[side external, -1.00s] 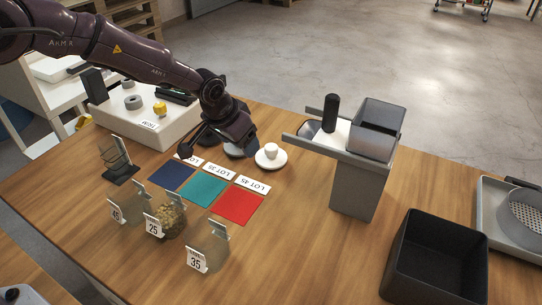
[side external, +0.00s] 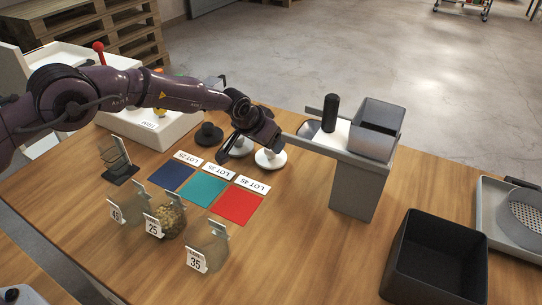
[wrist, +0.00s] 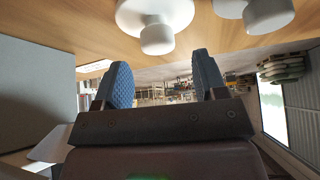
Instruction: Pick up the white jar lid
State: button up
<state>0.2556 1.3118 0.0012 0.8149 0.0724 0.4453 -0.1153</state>
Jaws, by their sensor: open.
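The white jar lid (side external: 270,159), a flat disc with a round knob, lies on the wooden table right of the grey lid. It also shows at the top of the wrist view (wrist: 156,22), knob towards my fingers. My gripper (side external: 252,145) is open and empty, close beside the white lid and partly in front of the grey lid (side external: 239,148). In the wrist view my two blue-padded fingers (wrist: 163,72) are apart, with the white knob just above the gap between them. The knob is not between the pads.
A black lid (side external: 208,135) lies left of the grey one. Blue, teal (side external: 203,188) and red mats with LOT cards lie in front, with numbered jars (side external: 166,219) nearer. A grey stand (side external: 358,185) with a bin rises to the right. A black crate (side external: 437,255) stands front right.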

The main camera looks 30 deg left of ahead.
aim_at(271, 154)
jog(key=shift+w+f, duration=0.15)
jog(key=shift+f, duration=0.75)
jog(key=shift+x, duration=1.1)
jog(key=shift+d, duration=0.1)
jog(key=c, duration=1)
